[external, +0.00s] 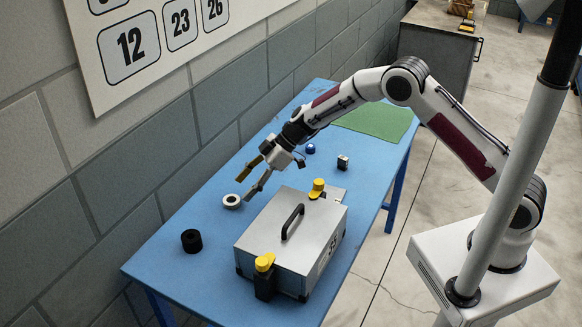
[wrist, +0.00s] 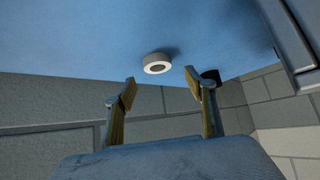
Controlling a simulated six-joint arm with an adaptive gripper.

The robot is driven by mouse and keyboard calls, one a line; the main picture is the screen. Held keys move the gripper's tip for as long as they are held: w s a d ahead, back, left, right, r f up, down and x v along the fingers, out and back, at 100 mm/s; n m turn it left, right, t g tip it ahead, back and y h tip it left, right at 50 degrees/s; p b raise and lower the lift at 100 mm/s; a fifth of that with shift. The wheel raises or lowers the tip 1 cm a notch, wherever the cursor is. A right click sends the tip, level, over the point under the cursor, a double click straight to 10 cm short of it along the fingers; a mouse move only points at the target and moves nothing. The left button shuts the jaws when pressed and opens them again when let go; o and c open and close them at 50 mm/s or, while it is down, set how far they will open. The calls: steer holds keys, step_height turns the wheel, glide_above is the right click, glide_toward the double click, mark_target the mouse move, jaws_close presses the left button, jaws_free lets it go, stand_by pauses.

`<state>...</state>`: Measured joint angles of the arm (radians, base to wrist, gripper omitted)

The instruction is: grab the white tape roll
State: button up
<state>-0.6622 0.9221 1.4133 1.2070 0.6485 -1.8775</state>
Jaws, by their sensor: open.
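The white tape roll (external: 232,201) lies flat on the blue table, left of the metal case. It also shows in the wrist view (wrist: 157,63), ahead of my fingertips and roughly between them. My gripper (external: 246,184) is open and empty, with its two fingers spread above the table near the roll. In the wrist view my gripper (wrist: 160,86) has a wide gap between its fingers. The fingers do not appear to touch the roll.
A metal case (external: 291,243) with a black handle and yellow-topped clamps stands right of the roll. A black roll (external: 191,240) sits nearer the front. A blue item (external: 310,148), a small dark block (external: 343,162) and a green mat (external: 375,121) lie farther back. The block wall borders the table's left.

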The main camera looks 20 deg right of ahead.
mark_target(237, 199)
steer(key=shift+f, duration=0.1)
steer(key=shift+x, duration=1.35)
steer(key=shift+w+x, duration=0.25)
steer(key=shift+x, duration=0.95)
steer(key=shift+d+f, duration=0.1)
steer(key=c, duration=1)
